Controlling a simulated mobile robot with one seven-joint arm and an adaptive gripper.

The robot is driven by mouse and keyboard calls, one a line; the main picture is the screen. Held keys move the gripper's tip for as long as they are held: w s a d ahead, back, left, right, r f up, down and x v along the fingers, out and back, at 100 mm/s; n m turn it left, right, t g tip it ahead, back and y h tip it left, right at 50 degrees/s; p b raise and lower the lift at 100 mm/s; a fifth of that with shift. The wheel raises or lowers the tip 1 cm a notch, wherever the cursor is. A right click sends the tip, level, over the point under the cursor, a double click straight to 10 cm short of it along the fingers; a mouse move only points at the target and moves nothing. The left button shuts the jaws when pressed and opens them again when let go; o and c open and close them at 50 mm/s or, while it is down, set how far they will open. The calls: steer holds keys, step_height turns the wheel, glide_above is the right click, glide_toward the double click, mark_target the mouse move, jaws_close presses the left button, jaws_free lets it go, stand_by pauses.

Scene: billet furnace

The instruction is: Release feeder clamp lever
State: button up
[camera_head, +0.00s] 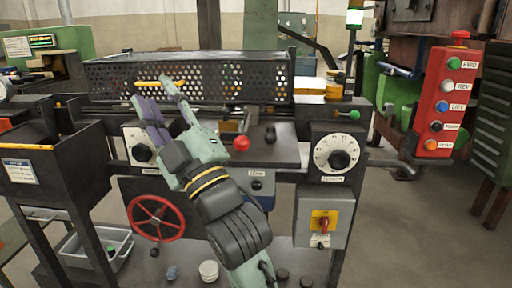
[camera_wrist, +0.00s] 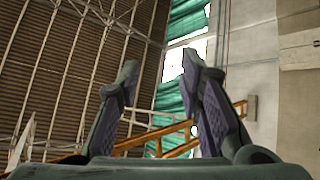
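A lever with a red ball knob (camera_head: 241,143) stands out from the front of the feeder in the head view, right of my gripper. A green knob on a short rod (camera_head: 354,115) sticks out at the feeder's right end. No readable label shows which of these is the clamp lever. My gripper (camera_head: 154,91) is raised in front of the perforated guard, up and left of the red knob and apart from it. In the wrist view my gripper (camera_wrist: 161,68) is open, with nothing between its fingers; neither lever shows there.
The perforated black guard (camera_head: 190,79) runs along the feeder top. Below are a red handwheel (camera_head: 156,217), a dial box (camera_head: 336,152) and a grey switch box (camera_head: 323,217). A black bin (camera_head: 62,160) stands left; a red button pendant (camera_head: 447,100) hangs right. Floor at right is clear.

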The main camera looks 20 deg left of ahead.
steer(key=w+d+f+h, duration=0.2)
steer(key=w, duration=0.1)
steer(key=w+d+f+n+t+h, duration=0.1)
steer(key=w+d+f+h, duration=0.1)
steer(key=w+d+f, duration=0.1)
steer(key=w+d+f+n+h, duration=0.1)
steer(key=w+d+f+h, duration=0.1)
steer(key=w+f, duration=0.1)
steer(key=shift+w+d+t+b, duration=0.3)
steer(key=shift+w+t+b, duration=0.1)
steer(key=shift+w, duration=0.45)
steer(key=c, duration=0.4)
steer(key=w+d+f+n+h, duration=0.1)
steer(key=d+f, duration=0.1)
steer(key=w+d+f+n+h, duration=0.1)
steer(key=d+f+h, duration=0.1)
steer(key=d, duration=0.1)
steer(key=w+d+f+n+h, duration=0.1)
steer(key=d+f, duration=0.1)
steer(key=d, duration=0.1)
steer(key=shift+w+d+f+g+h, duration=0.15)
steer(key=shift+w+f+g+h, duration=0.15)
steer(key=shift+f+g, duration=0.1)
jaws_close()
